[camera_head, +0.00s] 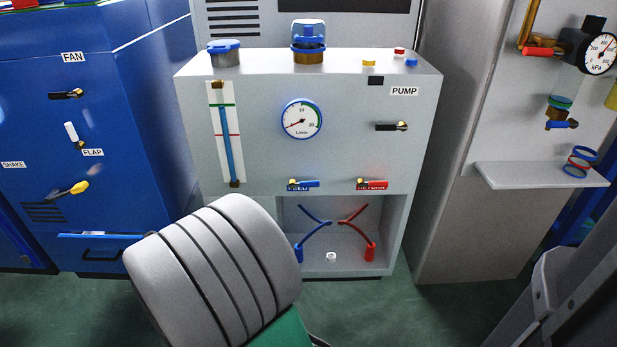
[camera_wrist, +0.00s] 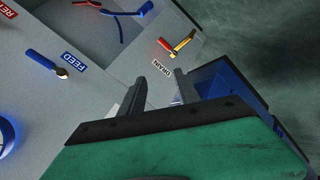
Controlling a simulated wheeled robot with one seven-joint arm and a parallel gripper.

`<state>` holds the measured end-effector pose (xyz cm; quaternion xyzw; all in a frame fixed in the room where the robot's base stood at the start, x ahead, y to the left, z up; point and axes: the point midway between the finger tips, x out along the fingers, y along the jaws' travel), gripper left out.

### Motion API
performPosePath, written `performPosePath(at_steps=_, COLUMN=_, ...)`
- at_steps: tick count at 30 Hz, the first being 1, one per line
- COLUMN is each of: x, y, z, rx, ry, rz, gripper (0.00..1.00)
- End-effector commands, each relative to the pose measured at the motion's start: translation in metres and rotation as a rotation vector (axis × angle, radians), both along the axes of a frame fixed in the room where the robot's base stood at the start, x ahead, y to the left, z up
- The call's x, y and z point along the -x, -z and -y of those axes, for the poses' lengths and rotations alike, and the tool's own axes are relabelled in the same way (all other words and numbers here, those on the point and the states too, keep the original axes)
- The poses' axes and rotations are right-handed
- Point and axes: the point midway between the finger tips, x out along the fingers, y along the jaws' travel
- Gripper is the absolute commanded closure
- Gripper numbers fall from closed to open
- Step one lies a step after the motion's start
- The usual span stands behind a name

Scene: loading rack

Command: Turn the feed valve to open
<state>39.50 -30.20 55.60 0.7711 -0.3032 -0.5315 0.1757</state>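The feed valve (camera_head: 305,183) has a blue lever on the front of the grey pump cabinet, just above its open recess. The lever lies roughly level, over the FEED label. In the wrist view the same blue lever (camera_wrist: 40,61) is at the left, with a brass pivot at its lower end, beside the blue FEED label (camera_wrist: 74,62). My gripper (camera_wrist: 160,78) has two dark fingers standing apart with nothing between them. They are well to the right of the lever in that view and not touching it. In the head view my arm hides the gripper.
The red return valve (camera_head: 373,184) sits right of the feed valve. A red-and-yellow lever (camera_wrist: 181,44) by another label is near my fingertips in the wrist view. Blue and red hoses (camera_head: 352,215) hang in the recess. A blue cabinet (camera_head: 150,130) stands left.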

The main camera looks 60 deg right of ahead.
Motion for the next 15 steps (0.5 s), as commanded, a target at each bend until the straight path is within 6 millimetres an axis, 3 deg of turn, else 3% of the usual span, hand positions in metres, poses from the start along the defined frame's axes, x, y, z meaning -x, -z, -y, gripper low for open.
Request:
performPosePath(at_steps=1, x=0.027, y=-0.010, z=0.061, rx=0.162, ry=0.037, rz=-0.075, gripper=0.61)
performPosePath(at_steps=3, x=0.061, y=-0.028, z=0.123, rx=0.388, ry=0.037, rz=-0.202, gripper=0.61)
performPosePath(at_steps=4, x=0.073, y=-0.035, z=0.141, rx=0.467, ry=0.030, rz=-0.258, gripper=0.61)
performPosePath(at_steps=6, x=0.095, y=-0.048, z=0.168, rx=0.607, ry=0.004, rz=-0.379, gripper=0.61)
performPosePath(at_steps=9, x=0.108, y=-0.057, z=0.185, rx=0.709, ry=-0.029, rz=-0.479, gripper=0.61)
performPosePath(at_steps=15, x=0.108, y=-0.053, z=0.212, rx=0.734, ry=-0.035, rz=-0.495, gripper=0.61)
